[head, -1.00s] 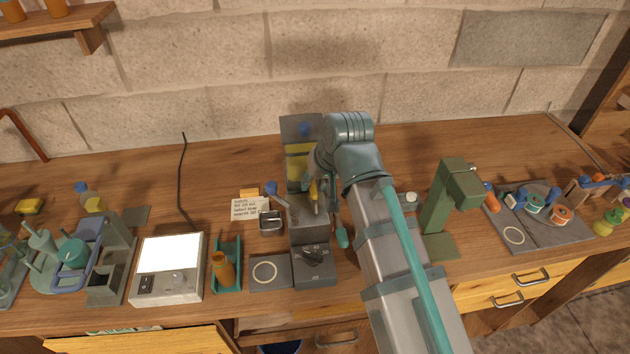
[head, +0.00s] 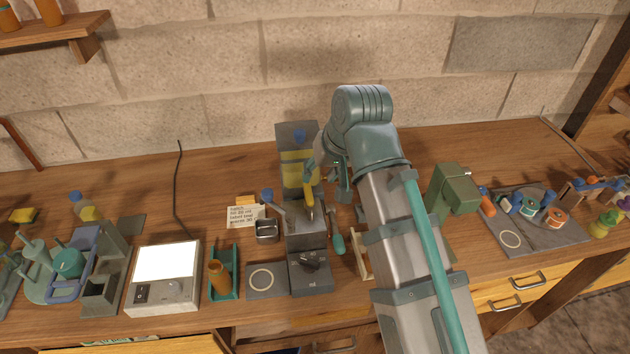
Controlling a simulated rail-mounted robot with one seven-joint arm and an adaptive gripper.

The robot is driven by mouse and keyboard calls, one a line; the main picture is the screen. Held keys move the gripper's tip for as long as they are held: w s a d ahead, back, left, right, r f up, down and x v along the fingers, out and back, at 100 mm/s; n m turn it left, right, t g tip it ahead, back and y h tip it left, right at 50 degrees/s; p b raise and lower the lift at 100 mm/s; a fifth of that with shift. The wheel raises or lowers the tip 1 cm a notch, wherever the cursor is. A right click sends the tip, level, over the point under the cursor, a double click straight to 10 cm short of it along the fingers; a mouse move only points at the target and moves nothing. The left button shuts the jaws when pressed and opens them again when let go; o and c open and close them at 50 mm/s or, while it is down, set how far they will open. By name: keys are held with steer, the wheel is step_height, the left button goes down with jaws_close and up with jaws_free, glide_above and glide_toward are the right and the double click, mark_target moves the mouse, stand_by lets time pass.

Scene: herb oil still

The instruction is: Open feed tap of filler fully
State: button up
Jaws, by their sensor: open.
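The filler (head: 305,235) is a grey machine in the middle of the bench, with a tank of yellow liquid (head: 297,172) at its back. A yellow lever (head: 309,196) stands on the filler below the tank; it looks like the feed tap, but I cannot tell how far it is turned. A blue-tipped lever (head: 272,199) is on the filler's left side, a teal handle (head: 337,243) on its right, and a dark dial (head: 309,262) at the front. My gripper (head: 339,184) is open, just right of the yellow lever, apart from it and partly hidden by my wrist.
A small metal cup (head: 266,230) and a written note (head: 243,215) are left of the filler. An orange bottle (head: 219,276) stands in a teal holder beside a white lit box (head: 165,277). A green press (head: 450,192) stands to the right, beyond my arm.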

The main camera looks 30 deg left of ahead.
steer(key=shift+v, duration=1.8)
steer(key=shift+w, duration=0.1)
